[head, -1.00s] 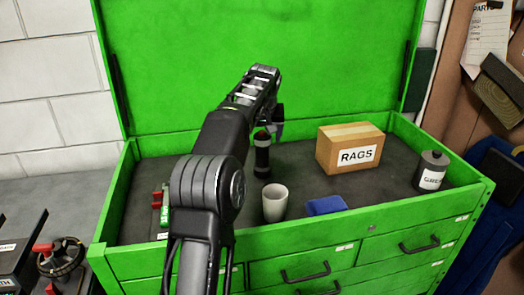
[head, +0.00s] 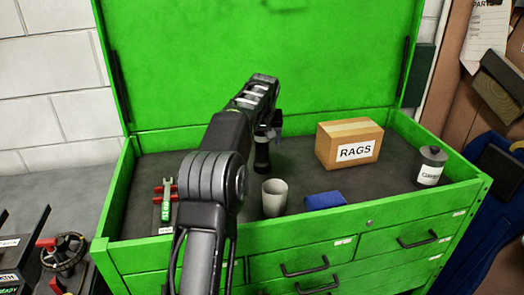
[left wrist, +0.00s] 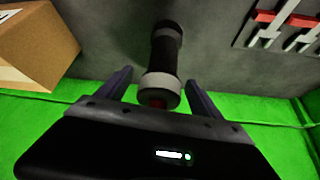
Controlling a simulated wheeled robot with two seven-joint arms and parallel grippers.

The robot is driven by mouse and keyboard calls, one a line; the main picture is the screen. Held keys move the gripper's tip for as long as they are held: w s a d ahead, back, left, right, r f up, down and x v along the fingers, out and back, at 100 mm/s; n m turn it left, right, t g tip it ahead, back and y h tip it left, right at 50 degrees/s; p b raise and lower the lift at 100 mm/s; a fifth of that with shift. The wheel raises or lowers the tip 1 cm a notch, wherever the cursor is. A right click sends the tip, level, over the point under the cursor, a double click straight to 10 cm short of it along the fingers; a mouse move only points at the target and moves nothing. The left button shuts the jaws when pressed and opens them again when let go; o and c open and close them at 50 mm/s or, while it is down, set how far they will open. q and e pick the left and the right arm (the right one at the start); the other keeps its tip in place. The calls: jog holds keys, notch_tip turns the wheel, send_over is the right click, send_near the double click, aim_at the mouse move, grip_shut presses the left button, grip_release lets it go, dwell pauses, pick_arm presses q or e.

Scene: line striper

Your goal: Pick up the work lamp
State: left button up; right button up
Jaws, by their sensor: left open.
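The work lamp (left wrist: 160,65) is a dark cylinder with a grey collar and a bit of red at its near end. In the left wrist view it stands between the two fingers of my left gripper (left wrist: 160,90), with a gap on each side. In the head view the lamp (head: 262,155) is upright on the chest's dark floor, its top partly hidden by my left gripper (head: 272,125). The left gripper is open and holds nothing. My right gripper is out of view.
The green tool chest (head: 400,215) has a raised lid behind. Inside are a RAGS box (head: 350,145), a beige cup (head: 275,198), a blue cloth-like item (head: 325,201), a grey can (head: 431,166) and a red-and-green item (head: 166,205).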

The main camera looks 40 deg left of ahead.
pick_arm(q)
jog(key=x, duration=0.3)
jog(key=shift+a+f+p, duration=0.1)
jog(key=shift+f+p, duration=0.1)
jog(key=shift+p, duration=0.15)
jog(key=shift+c, duration=0.5)
grip_shut()
dwell(0.4)
